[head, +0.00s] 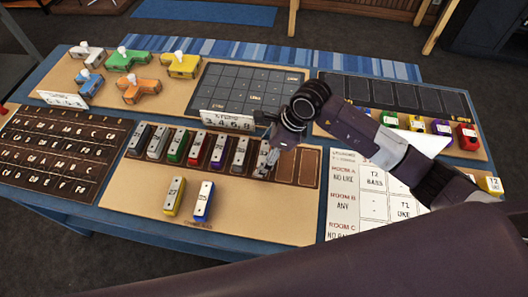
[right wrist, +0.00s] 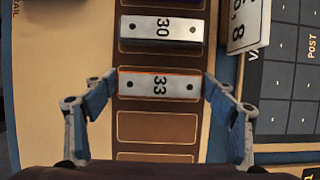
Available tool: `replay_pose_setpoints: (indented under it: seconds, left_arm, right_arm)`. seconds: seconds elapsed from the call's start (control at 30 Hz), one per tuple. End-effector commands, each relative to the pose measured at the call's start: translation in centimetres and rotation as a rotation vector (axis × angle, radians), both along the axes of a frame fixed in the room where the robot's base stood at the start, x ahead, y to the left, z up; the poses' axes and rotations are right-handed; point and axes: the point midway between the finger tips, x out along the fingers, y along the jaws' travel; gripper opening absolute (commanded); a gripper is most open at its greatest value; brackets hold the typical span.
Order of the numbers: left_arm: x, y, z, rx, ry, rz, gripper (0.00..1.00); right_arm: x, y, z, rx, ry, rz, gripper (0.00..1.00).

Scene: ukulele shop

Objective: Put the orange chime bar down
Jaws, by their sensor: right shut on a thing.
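The orange chime bar (right wrist: 160,87), a silver plate marked 33 with orange showing along its edge, is between the fingers of my right gripper (right wrist: 160,80) in the right wrist view. The gripper is shut on its two ends. The bar lines up with a slot of the brown rack (right wrist: 160,157), beside the bar marked 30 (right wrist: 162,29). I cannot tell whether it touches the slot floor. In the head view my right gripper (head: 266,166) is at the right end of the row of bars and partly hides the bar. My left gripper is not in view.
Two empty slots (head: 310,168) lie to the right of the held bar. A yellow bar (head: 174,196) and a blue bar (head: 204,202) lie in front of the rack. A white number card (head: 226,120) stands close behind it. The board's front right is clear.

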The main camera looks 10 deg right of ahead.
Motion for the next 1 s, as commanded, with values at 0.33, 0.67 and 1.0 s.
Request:
replay_pose_setpoints:
  seconds: [0.33, 0.67, 1.0]
  left_arm:
    - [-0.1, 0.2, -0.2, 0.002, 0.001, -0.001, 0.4]
    - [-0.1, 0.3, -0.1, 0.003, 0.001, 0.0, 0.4]
    - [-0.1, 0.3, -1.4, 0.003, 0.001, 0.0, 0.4]
  right_arm:
    - [0.0, 0.0, -0.2, 0.0, 0.0, 0.0, 0.95]
    - [0.0, -0.3, 0.7, 0.001, -0.004, 0.0, 0.95]
    - [-1.0, -2.9, 7.2, -0.001, -0.005, -0.001, 0.95]
